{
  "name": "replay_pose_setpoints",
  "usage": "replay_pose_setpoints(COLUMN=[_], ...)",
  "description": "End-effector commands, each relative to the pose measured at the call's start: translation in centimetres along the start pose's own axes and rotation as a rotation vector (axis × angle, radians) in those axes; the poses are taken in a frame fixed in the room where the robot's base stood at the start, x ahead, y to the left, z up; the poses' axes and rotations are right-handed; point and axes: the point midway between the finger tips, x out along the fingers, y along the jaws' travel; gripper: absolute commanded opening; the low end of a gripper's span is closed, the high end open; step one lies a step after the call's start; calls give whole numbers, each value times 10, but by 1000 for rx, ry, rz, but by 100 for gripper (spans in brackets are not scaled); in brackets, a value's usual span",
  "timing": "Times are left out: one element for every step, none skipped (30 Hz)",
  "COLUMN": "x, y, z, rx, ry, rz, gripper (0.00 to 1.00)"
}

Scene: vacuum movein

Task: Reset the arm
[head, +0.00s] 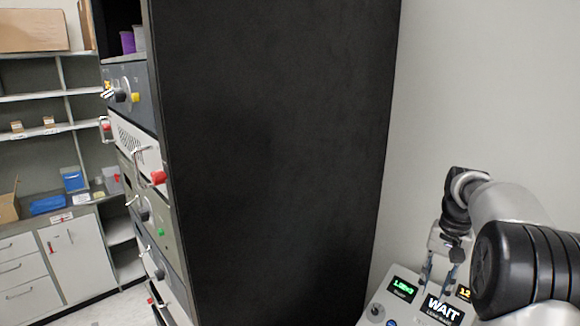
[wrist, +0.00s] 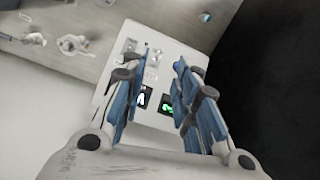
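My gripper (head: 440,268) is at the lower right of the head view, pointing down over a pale control panel (head: 408,312). In the wrist view my gripper (wrist: 153,72) shows two blue-padded fingers with a clear gap between them, and nothing is held. The panel (wrist: 186,54) shows behind and between the fingers, with lit displays. One display (head: 442,309) reads WAIT, and a green one (head: 403,289) is to its left. I cannot tell how far the fingertips are from the panel.
A tall black rack side (head: 270,150) fills the middle of the head view, left of my arm. Rack units with knobs and handles (head: 140,160) face left. Shelves (head: 40,95) and white cabinets (head: 78,258) stand further left. A bare pale wall (head: 480,90) is at right.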

Motion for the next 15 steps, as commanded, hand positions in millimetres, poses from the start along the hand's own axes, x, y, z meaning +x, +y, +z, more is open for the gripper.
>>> replay_pose_setpoints(x=[-8,-14,-20,-24,-28,-33,-36,-38,-41,-43,-44,-45,-45,-45,-44], y=[-7,-10,-14,-17,-20,-23,-24,-26,-28,-29,-30,-30,-30,-30,-30], z=[16,24,36,45,54,67,77,87,100,110,120,134,145,155,169], rx=[-29,-45,-68,-83,-99,-121,-138,-154,-176,-191,-208,-231,-246,-263,-284], ry=[22,34,50,62,73,90,102,113,129,140,153,167,179,192,206], rz=[-1,-2,-3,-4,-5,-6,-7,-8,-10,-11,-12,-13,-15,-17,-19], gripper=[28,28,28,28,28,28,28,28,28,28,28,28,28,28,28])
